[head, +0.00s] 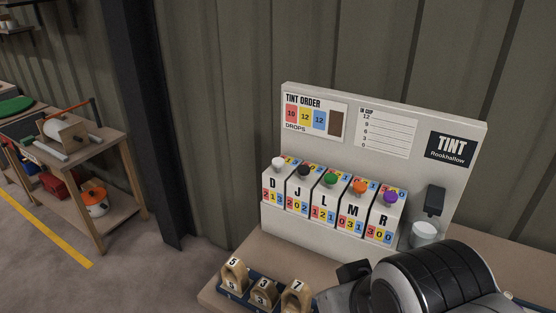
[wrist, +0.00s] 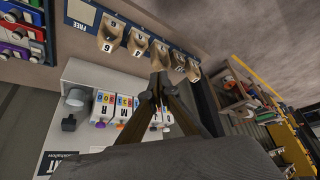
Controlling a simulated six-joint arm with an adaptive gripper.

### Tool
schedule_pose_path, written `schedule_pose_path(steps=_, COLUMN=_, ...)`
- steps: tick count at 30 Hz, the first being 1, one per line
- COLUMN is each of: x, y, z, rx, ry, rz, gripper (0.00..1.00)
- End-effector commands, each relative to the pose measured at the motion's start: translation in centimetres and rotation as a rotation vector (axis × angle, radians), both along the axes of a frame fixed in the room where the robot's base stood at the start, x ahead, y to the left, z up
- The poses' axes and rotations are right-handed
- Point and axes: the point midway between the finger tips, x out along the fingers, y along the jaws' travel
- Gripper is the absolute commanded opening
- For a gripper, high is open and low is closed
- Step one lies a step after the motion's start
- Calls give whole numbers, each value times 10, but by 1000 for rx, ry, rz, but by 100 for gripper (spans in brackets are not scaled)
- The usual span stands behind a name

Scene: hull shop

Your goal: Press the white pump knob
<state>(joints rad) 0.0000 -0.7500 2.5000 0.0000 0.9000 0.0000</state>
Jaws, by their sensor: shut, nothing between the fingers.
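The white pump knob (head: 278,163) tops the leftmost pump, marked D, on the tint machine (head: 400,177). To its right stand the black knob (head: 304,171), green knob (head: 330,180), orange knob (head: 359,187) and purple knob (head: 390,196). In the wrist view the machine appears upside down, with the purple knob (wrist: 97,123) at the left; I cannot make out the white knob there. My gripper (wrist: 158,83) is shut and empty, its fingers covering part of the pump row. In the head view my arm is at the lower right, apart from the white knob.
Numbered wooden blocks (head: 264,291) stand in a blue rack in front of the machine. A pale cup (head: 425,233) sits under the dark spout (head: 434,201) at the right. A wooden workbench (head: 75,150) stands farther left, beyond a dark post.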

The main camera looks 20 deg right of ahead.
Motion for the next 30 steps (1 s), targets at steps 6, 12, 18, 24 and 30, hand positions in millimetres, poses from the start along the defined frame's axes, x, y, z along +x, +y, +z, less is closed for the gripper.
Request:
schedule_pose_path(steps=6, x=0, y=0, z=0, rx=0, ry=0, rz=0, gripper=0)
schedule_pose_path(steps=12, x=0, y=0, z=0, rx=0, ry=0, rz=0, gripper=0)
schedule_pose_path(steps=18, x=0, y=-1, z=-1, rx=0, ry=4, rz=-6, gripper=0)
schedule_pose_path(steps=24, x=2, y=-4, z=-9, rx=0, ry=39, rz=-17, gripper=0)
schedule_pose_path(steps=30, x=10, y=-8, z=-17, rx=2, ry=92, rz=-35, gripper=0)
